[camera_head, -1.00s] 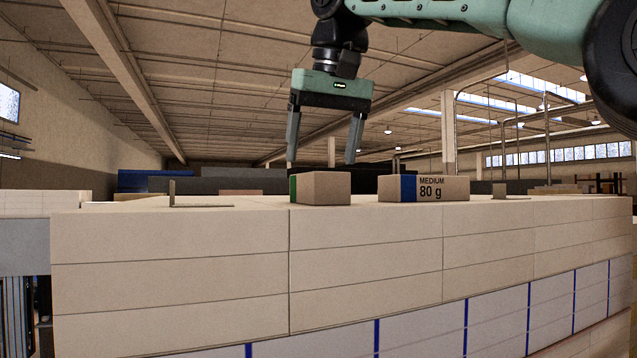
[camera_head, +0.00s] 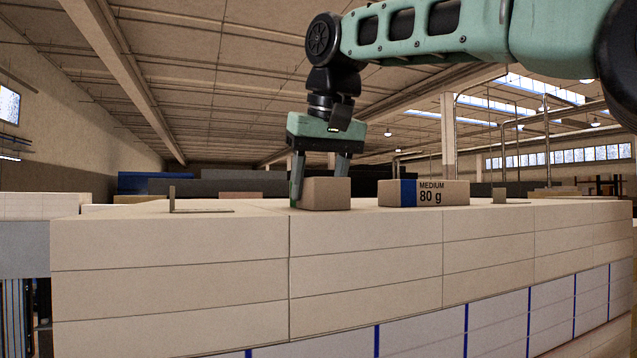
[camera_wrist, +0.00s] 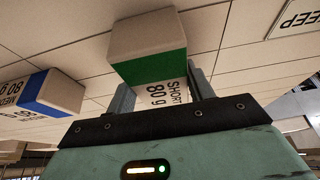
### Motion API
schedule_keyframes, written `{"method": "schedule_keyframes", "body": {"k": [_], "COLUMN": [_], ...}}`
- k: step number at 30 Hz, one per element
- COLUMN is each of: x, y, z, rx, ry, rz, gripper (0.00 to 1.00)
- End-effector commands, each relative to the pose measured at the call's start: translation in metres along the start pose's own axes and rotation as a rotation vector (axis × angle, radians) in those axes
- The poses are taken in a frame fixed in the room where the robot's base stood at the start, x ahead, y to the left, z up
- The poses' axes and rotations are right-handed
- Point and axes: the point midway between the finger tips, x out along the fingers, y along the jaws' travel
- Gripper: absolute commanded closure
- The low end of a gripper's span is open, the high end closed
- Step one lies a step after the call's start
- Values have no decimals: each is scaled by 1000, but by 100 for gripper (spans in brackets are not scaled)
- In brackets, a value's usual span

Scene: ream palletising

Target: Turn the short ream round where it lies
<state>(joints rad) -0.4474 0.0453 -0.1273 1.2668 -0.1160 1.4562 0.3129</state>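The short ream (camera_head: 327,194) is a small beige block with a green band at its left end. It lies on top of the wide stack (camera_head: 190,235), near the front edge. In the wrist view its green band (camera_wrist: 150,68) and the label "SHORT 80 g" show. My gripper (camera_head: 321,185) is down at the ream, with one finger at its left end and the other reaching behind it. In the wrist view the fingers flank the ream's labelled part closely. Whether they press on it cannot be told, and their tips are partly hidden.
A medium ream (camera_head: 435,193) with a blue band, marked "MEDIUM 80 g", lies to the right, with a gap between. Metal angle brackets (camera_head: 172,198) stand on the stack top at left and right. The stack top left of the short ream is mostly bare.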

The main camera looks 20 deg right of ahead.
Motion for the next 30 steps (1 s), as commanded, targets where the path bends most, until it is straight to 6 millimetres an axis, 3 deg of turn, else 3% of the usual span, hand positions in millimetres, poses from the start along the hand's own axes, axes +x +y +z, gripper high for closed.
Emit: {"method": "schedule_keyframes", "body": {"k": [13,24,30], "x": [-4,-5,-3], "y": [0,-3,-2], "z": [-2,-3,-2], "rx": [29,414,488], "ry": [0,0,2], "rz": [13,174,202], "gripper": [77,77,77]}}
